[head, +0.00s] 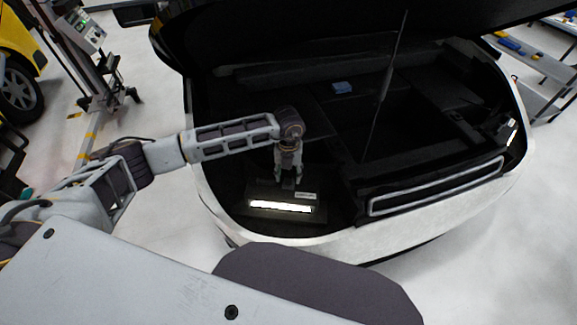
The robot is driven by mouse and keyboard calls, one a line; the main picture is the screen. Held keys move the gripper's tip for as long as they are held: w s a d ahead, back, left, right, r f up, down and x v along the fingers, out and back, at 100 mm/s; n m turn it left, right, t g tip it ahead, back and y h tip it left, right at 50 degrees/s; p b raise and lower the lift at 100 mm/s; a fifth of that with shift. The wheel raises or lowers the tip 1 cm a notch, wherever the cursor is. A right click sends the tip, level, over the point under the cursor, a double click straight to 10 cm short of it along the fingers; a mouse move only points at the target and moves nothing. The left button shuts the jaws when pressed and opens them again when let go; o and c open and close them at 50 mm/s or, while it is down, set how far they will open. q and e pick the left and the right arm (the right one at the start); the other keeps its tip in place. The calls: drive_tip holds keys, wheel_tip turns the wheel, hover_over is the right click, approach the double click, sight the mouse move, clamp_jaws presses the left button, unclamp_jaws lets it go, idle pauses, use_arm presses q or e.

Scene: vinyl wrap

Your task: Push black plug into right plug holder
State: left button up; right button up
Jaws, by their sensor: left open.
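My left gripper (288,178) points down inside the car's open trunk, at its left part. Its fingers are apart. A small dark block (288,184) shows between and just below the fingertips; it may be the black plug, and I cannot tell whether the fingers touch it. It stands at the back edge of a dark box (262,193) with a bright white strip (280,206) and a small pale label (305,196). I cannot make out the right plug holder in the dark trunk. My right gripper is out of view.
The trunk's white rear edge (355,243) runs in front of the box. A thin upright rod (384,85) stands in the trunk, with a small blue item (342,87) farther back. A pale-framed panel (437,186) lies at the right. The raised lid (300,30) hangs above.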

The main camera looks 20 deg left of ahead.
sight(289, 175)
use_arm(q)
drive_tip(key=shift+f, duration=1.5)
drive_tip(key=c, duration=1.1)
drive_tip(key=o, duration=0.3)
drive_tip(key=shift+c, duration=1.2)
clamp_jaws()
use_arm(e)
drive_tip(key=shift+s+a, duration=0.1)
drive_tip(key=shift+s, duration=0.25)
use_arm(q)
drive_tip(key=shift+r, duration=0.2)
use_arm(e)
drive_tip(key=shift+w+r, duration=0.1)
